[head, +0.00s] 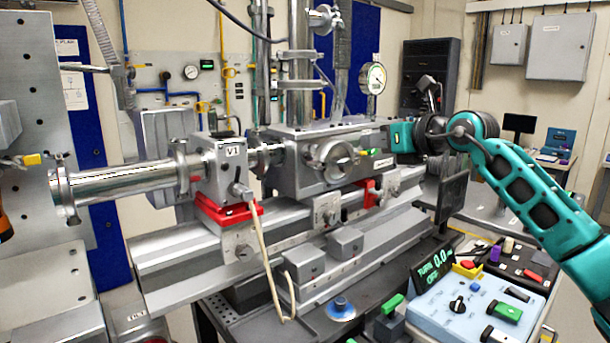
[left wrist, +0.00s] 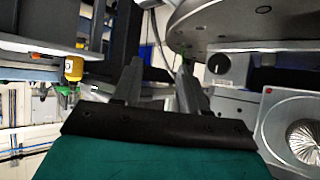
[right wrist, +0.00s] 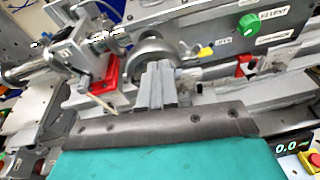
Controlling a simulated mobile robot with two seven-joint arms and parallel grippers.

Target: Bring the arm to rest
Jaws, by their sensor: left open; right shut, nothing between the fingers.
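My right arm (head: 530,190) is teal and reaches in from the right in the head view. Its wrist bends over towards the grey vacuum chamber (head: 300,175), with the gripper end beside the chamber's right side. In the right wrist view my right gripper (right wrist: 158,70) has its two fingers together, with nothing between them. It is in front of the round handwheel; whether it touches anything is unclear. My left gripper (left wrist: 158,82) shows in the left wrist view with its fingers apart and nothing between them. I cannot make it out in the head view.
A steel beam pipe (head: 120,182) joins the V1 valve block (head: 222,170) on the rail bench. A dial gauge (head: 373,78) stands behind the chamber. A pale blue control box (head: 465,310) sits at the front right, under my right arm. The turbo display (head: 433,266) reads 0.0, OFF.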

